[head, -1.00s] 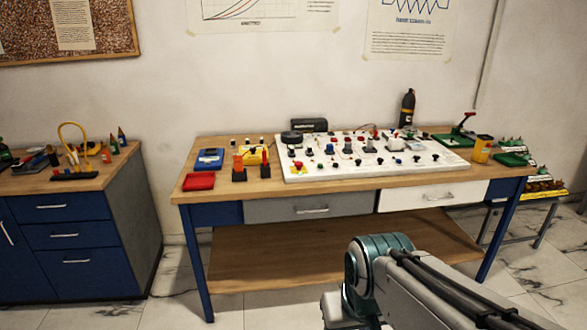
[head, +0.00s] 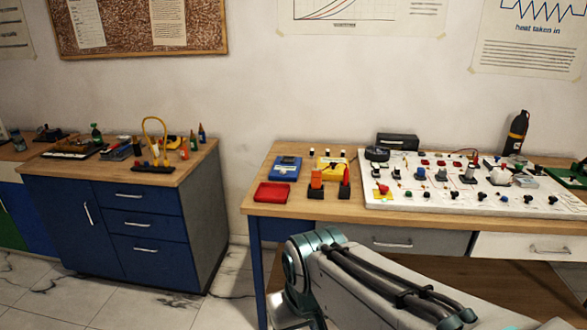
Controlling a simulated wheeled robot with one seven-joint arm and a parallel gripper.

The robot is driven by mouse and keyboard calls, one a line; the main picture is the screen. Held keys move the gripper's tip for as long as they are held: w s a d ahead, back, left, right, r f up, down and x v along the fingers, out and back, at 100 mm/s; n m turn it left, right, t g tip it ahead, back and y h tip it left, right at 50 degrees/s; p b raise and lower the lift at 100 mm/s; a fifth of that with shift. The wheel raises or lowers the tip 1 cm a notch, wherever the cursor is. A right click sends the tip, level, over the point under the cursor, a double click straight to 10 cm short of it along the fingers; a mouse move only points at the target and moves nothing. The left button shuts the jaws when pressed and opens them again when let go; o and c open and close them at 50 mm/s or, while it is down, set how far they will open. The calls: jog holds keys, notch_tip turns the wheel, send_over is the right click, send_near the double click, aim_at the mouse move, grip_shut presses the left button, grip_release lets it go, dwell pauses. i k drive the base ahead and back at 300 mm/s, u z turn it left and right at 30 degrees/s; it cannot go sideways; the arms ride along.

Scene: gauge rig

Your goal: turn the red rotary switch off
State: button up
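A white panel (head: 420,206) lies on the wooden workbench at the right of the head view. It bears several small knobs, switches and red parts. A red knob on a yellow base (head: 382,190) sits at its front left corner. Other red parts (head: 425,162) show along its back row. They are too small for me to tell which is the red rotary switch or how it is set. My arm shows at the lower right, in front of the bench, but my gripper is not in view.
A blue cabinet (head: 140,227) stands to the left, with a floor gap between. The bench's front left top has some bare wood.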

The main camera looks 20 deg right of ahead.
aim_at(383, 188)
jog(key=u, duration=0.05)
jog(key=i, duration=1.3)
jog(key=z, duration=1.1)
jog(key=i, duration=0.7)
jog(key=z, duration=0.55)
